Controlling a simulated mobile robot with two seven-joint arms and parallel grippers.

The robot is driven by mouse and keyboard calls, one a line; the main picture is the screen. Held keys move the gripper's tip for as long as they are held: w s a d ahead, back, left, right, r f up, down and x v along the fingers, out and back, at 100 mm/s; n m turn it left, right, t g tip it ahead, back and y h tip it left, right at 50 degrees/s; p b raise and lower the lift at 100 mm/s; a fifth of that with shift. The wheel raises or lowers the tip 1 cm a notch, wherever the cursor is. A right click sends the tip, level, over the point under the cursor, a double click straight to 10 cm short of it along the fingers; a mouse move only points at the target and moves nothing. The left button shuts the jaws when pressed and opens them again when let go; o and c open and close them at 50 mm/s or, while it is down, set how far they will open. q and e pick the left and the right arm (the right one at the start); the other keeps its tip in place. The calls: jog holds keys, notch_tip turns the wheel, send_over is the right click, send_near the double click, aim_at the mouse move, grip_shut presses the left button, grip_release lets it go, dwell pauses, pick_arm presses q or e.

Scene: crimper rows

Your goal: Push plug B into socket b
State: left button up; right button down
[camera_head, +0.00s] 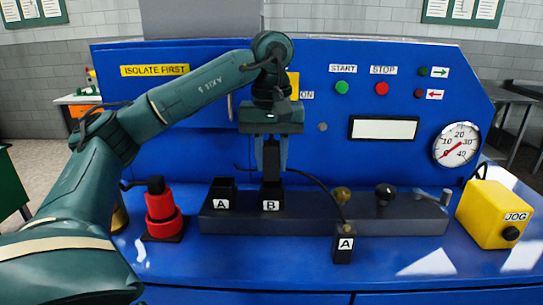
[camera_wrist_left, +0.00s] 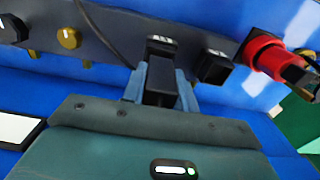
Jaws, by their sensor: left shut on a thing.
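My left gripper (camera_head: 271,172) points straight down and is shut on plug B, a dark block (camera_wrist_left: 161,82) between its two fingers. Socket b (camera_head: 271,198), a black box with a white B label, is directly below the fingertips. The plug's lower end meets the socket's mouth in both views; how deep it sits is hidden by the fingers and the dark colours. In the left wrist view socket b (camera_wrist_left: 163,46) shows just beyond the plug. My right gripper is not in view.
Open socket A (camera_head: 222,196) stands close left of socket b on the grey strip (camera_head: 400,222). A red connector (camera_head: 161,207) stands farther left. Plug A (camera_head: 344,246), on a black cable, is in front of the strip. A yellow JOG box (camera_head: 492,215) is at right.

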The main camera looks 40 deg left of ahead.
aim_at(271, 179)
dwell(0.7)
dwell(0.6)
pick_arm(q)
jog(key=shift+f, duration=0.65)
jog(key=shift+f+b, duration=0.65)
jog(key=shift+b, duration=0.05)
jog(key=shift+f, duration=0.3)
jog(key=o, duration=1.2)
jog(key=shift+c, duration=0.2)
